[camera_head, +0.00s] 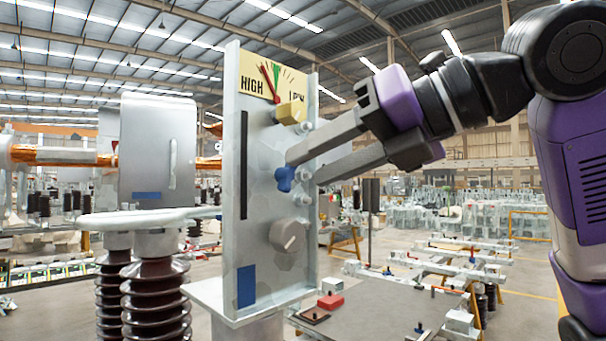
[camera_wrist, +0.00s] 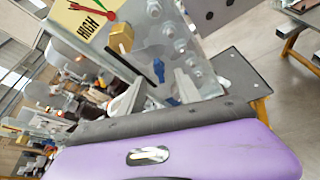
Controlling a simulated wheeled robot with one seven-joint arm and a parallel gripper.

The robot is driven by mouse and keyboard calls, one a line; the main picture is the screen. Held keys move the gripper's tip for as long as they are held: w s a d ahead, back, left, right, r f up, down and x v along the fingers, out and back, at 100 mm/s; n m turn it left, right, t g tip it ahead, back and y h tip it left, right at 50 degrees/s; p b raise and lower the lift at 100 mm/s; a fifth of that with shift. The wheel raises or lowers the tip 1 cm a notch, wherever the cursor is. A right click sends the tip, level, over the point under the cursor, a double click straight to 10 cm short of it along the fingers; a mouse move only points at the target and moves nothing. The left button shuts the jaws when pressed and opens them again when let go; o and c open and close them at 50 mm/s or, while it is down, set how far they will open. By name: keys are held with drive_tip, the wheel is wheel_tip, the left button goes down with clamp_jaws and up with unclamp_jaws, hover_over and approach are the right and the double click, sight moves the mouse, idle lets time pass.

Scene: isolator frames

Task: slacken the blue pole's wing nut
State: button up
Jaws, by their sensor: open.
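The blue wing nut (camera_head: 284,178) sits on the front face of an upright grey panel (camera_head: 265,200), about mid-height. It also shows in the wrist view (camera_wrist: 158,70). My gripper (camera_head: 304,169) comes in from the right with its two long grey fingers spread apart and nothing between them. In the head view the fingertips lie just right of the wing nut, one above and one below its level. In the wrist view the fingers (camera_wrist: 155,95) point toward the panel, and the wing nut shows beyond them. I cannot tell whether either finger touches it.
A yellow block (camera_head: 291,112) and a HIGH/LOW gauge (camera_head: 270,78) are above the nut. A grey knob (camera_head: 289,235) is below it. Several pale bolts line the panel's right side. A table (camera_head: 385,315) with a red block (camera_head: 330,301) stands at the lower right.

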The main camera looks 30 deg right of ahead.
drive_tip(key=shift+v, duration=2.2)
